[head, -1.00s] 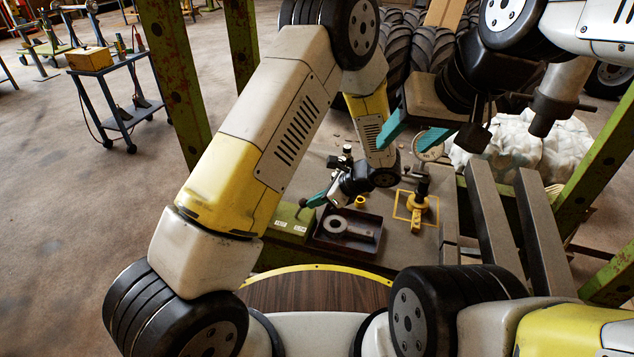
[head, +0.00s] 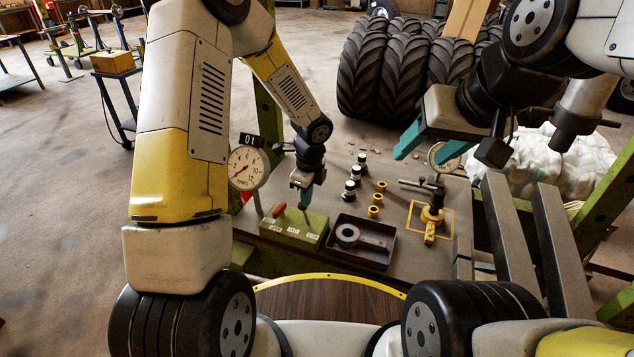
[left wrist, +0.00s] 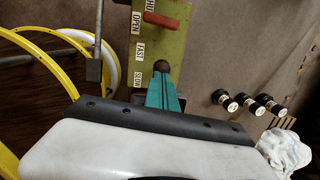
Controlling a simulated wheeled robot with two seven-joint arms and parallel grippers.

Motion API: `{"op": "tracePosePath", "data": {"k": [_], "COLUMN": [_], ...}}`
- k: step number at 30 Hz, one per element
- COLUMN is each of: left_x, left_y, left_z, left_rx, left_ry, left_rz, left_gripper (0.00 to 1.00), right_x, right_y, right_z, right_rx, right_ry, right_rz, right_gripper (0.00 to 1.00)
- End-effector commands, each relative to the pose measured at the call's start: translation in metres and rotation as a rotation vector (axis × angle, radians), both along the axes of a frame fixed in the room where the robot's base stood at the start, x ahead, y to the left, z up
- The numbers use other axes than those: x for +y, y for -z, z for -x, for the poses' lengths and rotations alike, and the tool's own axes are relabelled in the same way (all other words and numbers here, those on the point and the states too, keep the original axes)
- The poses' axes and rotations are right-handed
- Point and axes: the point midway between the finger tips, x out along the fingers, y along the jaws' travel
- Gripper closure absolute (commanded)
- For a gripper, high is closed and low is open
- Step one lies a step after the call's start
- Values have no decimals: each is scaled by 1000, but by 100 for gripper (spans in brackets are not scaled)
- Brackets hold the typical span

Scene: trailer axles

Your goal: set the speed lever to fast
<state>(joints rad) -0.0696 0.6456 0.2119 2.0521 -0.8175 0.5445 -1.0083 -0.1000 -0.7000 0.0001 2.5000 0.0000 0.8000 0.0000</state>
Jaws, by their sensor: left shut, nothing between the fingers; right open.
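A green control box (head: 292,233) stands at the front left of the bench. In the left wrist view its labels read SHUT, OPEN, FAST and SLOW. The speed lever's dark round knob (left wrist: 161,67) sits beside the stretch between FAST and SLOW. My left gripper (head: 304,205) points down at the box. Its teal fingers (left wrist: 163,92) are shut and empty, right by the knob on the SLOW side; I cannot tell whether they touch it. The lever is hidden in the head view. My right gripper (head: 428,146) is open and empty, above the bench's right part.
A red handle (head: 280,209) rises from the box's left end. A dial gauge (head: 247,168) stands behind it. A dark tray (head: 385,262) with a grey ring-ended part lies to the right. Black-and-white cylinders (head: 355,173), yellow rings (head: 376,198) and a yellow fixture (head: 432,217) stand beyond.

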Motion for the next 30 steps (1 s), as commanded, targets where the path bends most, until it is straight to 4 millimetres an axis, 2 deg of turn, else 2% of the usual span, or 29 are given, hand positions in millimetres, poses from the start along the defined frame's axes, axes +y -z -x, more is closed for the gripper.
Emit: {"op": "tracePosePath", "data": {"k": [12, 30], "left_x": [14, 14], "left_y": [2, 1], "left_z": [-4, -5], "left_rx": [9, 8], "left_ry": [2, 2], "left_rz": [22, 20], "left_gripper": [100, 100], "right_x": [0, 0], "right_y": [0, 0], "right_z": [0, 0], "right_rx": [0, 0], "right_ry": [0, 0], "right_rz": [0, 0], "right_gripper": [45, 45]}}
